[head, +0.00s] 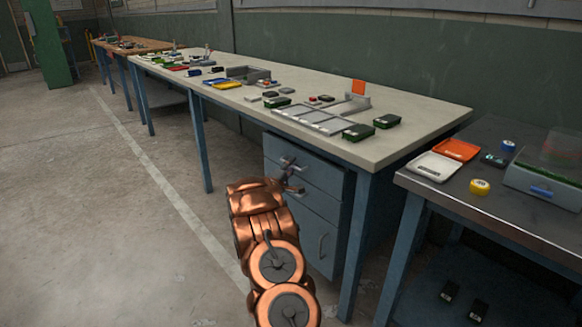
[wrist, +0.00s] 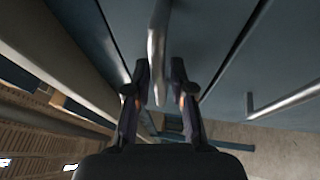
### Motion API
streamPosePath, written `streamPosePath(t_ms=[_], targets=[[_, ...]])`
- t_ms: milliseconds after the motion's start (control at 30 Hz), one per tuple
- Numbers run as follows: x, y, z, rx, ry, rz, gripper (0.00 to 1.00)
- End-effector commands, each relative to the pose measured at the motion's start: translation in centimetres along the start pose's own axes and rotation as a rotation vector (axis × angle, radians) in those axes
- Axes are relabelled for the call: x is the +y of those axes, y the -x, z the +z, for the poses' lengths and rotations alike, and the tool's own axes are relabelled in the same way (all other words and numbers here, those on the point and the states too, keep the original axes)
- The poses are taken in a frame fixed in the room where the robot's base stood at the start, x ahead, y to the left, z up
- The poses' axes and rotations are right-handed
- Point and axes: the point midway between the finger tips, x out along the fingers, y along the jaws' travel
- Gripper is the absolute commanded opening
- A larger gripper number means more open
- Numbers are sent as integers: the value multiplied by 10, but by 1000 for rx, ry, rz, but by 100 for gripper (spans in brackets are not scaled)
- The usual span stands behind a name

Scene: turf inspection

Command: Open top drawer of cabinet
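The blue-grey cabinet (head: 312,222) stands under the long pale-topped workbench. Its top drawer (head: 322,174) looks flush with the front. My gripper (head: 291,176) is at this drawer's front and partly covers its handle. In the wrist view the bar handle (wrist: 157,40) runs between the two fingers of my gripper (wrist: 159,72). The fingers are apart, one on each side of the bar, with small gaps visible. Whether either finger touches the bar is hard to tell. The lower handle (wrist: 285,101) is to the right in the wrist view, clear of the fingers.
The workbench (head: 420,108) carries trays and small parts above the cabinet. A dark side table (head: 500,215) with a scale and orange tray stands at right. Blue bench legs (head: 355,245) flank the cabinet. Open concrete floor (head: 90,220) lies to the left.

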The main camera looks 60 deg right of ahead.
Motion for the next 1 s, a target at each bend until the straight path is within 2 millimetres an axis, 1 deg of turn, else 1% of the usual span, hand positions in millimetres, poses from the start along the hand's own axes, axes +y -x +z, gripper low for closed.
streamPosePath(t_ms=[300, 500, 533, 1000], targets=[[0, -2, 0, 0, 0, 0, 23], [0, -1, 0, 1, 0, 0, 2], [0, -1, 0, 1, 0, 0, 0], [0, -1, -1, 1, 0, -1, 0]])
